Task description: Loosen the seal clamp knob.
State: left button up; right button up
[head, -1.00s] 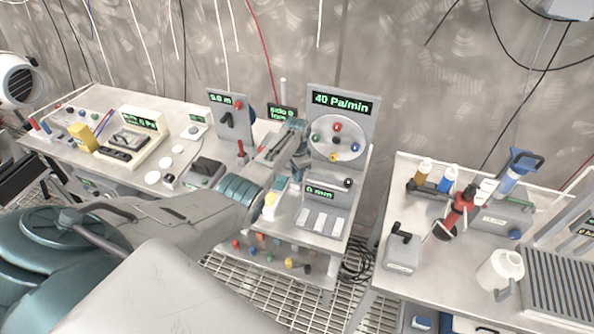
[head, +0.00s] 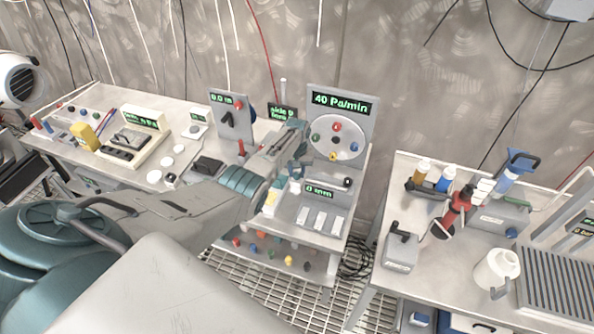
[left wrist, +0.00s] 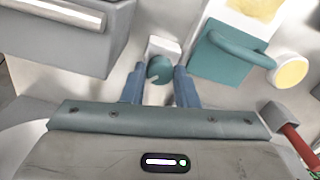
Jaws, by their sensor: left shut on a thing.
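My left arm reaches from the lower left to the middle bench in the head view. Its gripper (head: 298,172) is low in front of the panel with the 40 Pa/min display (head: 340,103). In the left wrist view the two blue fingers (left wrist: 161,88) are shut on a small round teal knob (left wrist: 159,68), with a white block just beyond it. In the head view the gripper largely hides this knob. I cannot read a label on it. My right gripper is not in view.
A round plate with coloured knobs (head: 336,141) is on the panel, right of the gripper. A grey box with a 0 mm display (head: 319,191) stands close by. A teal block with a handle (left wrist: 225,50) is beside the fingers.

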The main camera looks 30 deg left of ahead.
aim_at(297, 174)
pick_arm(q)
jog(key=n, duration=0.5)
jog(key=shift+n, duration=1.7)
jog(key=o, duration=1)
jog(key=shift+r, duration=0.15)
jog(key=shift+r, duration=0.2)
notch_tip(297, 174, up, 10)
jog(key=b, duration=0.2)
